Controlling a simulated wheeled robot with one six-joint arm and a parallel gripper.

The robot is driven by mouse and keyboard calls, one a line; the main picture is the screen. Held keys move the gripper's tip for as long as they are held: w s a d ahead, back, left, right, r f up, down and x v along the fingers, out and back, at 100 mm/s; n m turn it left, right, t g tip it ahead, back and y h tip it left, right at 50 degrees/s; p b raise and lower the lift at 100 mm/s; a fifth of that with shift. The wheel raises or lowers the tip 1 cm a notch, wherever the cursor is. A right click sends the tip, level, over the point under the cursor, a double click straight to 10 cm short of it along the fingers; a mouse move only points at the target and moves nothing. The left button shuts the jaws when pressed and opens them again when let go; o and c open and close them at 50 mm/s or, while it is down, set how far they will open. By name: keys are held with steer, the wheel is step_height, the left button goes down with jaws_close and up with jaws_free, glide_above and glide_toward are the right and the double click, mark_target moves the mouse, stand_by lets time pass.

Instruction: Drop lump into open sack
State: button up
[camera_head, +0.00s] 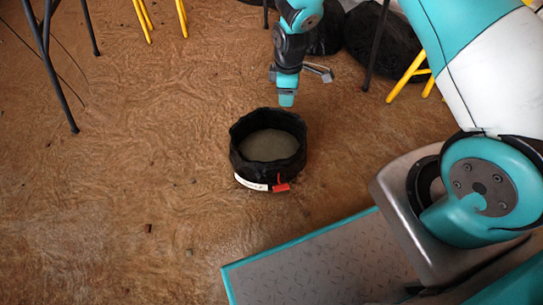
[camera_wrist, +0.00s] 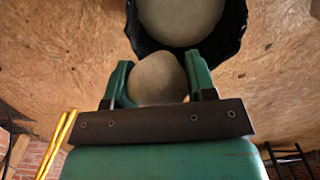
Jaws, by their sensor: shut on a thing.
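The open sack (camera_head: 240,164) is a black, round, low bag with a rough rim, standing on the floor in the head view. Its inside shows a grey-beige surface, and a white label and a red tag are on its front. The sack's black rim (camera_wrist: 238,28) is also at the top of the wrist view. My gripper (camera_head: 287,100) is behind the sack in the head view. In the wrist view my gripper (camera_wrist: 158,75) is shut on a rounded beige-grey lump (camera_wrist: 157,79), held between its two green fingers. The lump is hidden or not distinguishable in the head view.
Dark, full-looking sacks (camera_head: 383,48) lie at the back right. Thin black legs (camera_head: 50,65) and yellow legs (camera_head: 142,18) stand along the back. Brown floor (camera_head: 130,170) to the left of the sack is largely clear, with small crumbs.

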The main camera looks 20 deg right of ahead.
steer(key=s+a+f+n+b, duration=0.1)
steer(key=a+f+n+b, duration=0.3)
steer(key=f+n+b, duration=0.5)
step_height(320, 180, down, 5)
steer(key=shift+a+r+n, duration=0.1)
steer(key=shift+a+n, duration=0.05)
steer(key=shift+n, duration=0.55)
steer(key=shift+s, duration=0.1)
steer(key=o, duration=1)
steer(key=shift+o, duration=0.2)
steer(key=shift+r, duration=0.15)
step_height(320, 180, up, 17)
steer(key=p, duration=0.9)
